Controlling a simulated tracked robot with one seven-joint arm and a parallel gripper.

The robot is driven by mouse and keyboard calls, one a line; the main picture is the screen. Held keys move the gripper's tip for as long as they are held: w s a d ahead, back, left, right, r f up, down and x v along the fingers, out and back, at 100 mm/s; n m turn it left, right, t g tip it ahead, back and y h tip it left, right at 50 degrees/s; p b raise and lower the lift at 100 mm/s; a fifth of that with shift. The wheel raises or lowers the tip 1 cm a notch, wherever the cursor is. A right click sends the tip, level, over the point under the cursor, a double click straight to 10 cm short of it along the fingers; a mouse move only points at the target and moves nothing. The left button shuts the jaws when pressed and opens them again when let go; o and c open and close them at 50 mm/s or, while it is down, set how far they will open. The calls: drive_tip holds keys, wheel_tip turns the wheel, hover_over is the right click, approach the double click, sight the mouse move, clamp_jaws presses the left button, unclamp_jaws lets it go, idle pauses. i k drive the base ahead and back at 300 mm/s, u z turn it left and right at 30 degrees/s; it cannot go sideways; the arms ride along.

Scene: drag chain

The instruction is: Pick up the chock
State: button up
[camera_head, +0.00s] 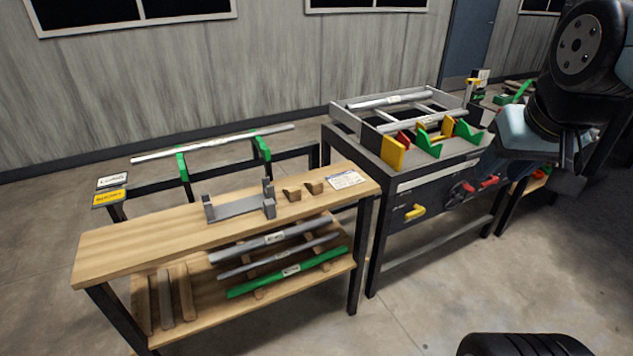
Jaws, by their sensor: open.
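Two small brown wooden chocks, a left one (291,194) and a right one (314,187), sit side by side on the top of the wooden bench (140,242). They are right of a grey metal cradle and left of a white label. My gripper (575,158) is at the right edge, at the end of my dark and blue-grey arm, far from the chocks. It is open, and I see nothing held in it. Its fingers are small and partly hidden by the arm.
The grey cradle (238,207) stands beside the chocks. Bars lie on the bench's lower shelf (205,308). A dark machine table (385,183) with green and yellow wedge-shaped parts stands to the right. A rack with a long bar (214,143) stands behind.

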sight(315, 187)
drive_tip(key=u, duration=0.05)
drive_tip(key=i, duration=1)
drive_tip(key=z, duration=0.05)
